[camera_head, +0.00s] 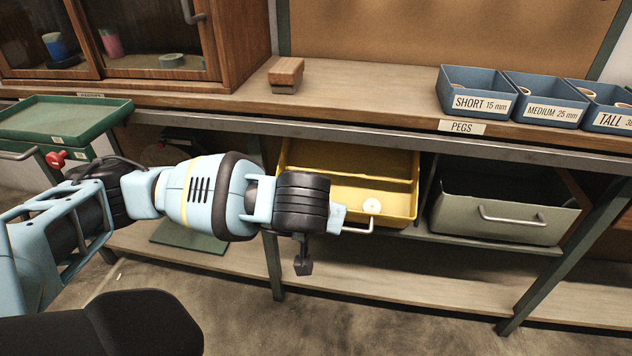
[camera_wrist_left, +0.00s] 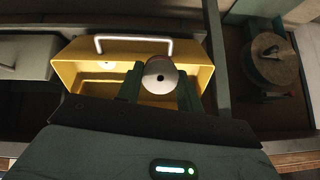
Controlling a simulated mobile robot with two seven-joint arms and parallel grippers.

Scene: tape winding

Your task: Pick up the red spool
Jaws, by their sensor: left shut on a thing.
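My left gripper (camera_wrist_left: 160,88) is shut on a spool (camera_wrist_left: 160,77) in the left wrist view. The spool has a pale round face with a dark centre hole, and a reddish edge shows at its top. It sits between the two dark green fingers, over the open yellow drawer (camera_wrist_left: 205,75). In the head view the yellow drawer (camera_head: 402,212) is under the bench; my left arm reaches to its left part and hides the fingers and spool. My right gripper is not in view.
A white disc (camera_head: 372,205) lies in the drawer, near its handle (camera_head: 358,231). A grey drawer (camera_head: 500,228) is to the right. On the bench (camera_head: 370,95) are a wooden block (camera_head: 286,74) and blue peg bins (camera_head: 478,92). A green tray (camera_head: 62,118) stands left.

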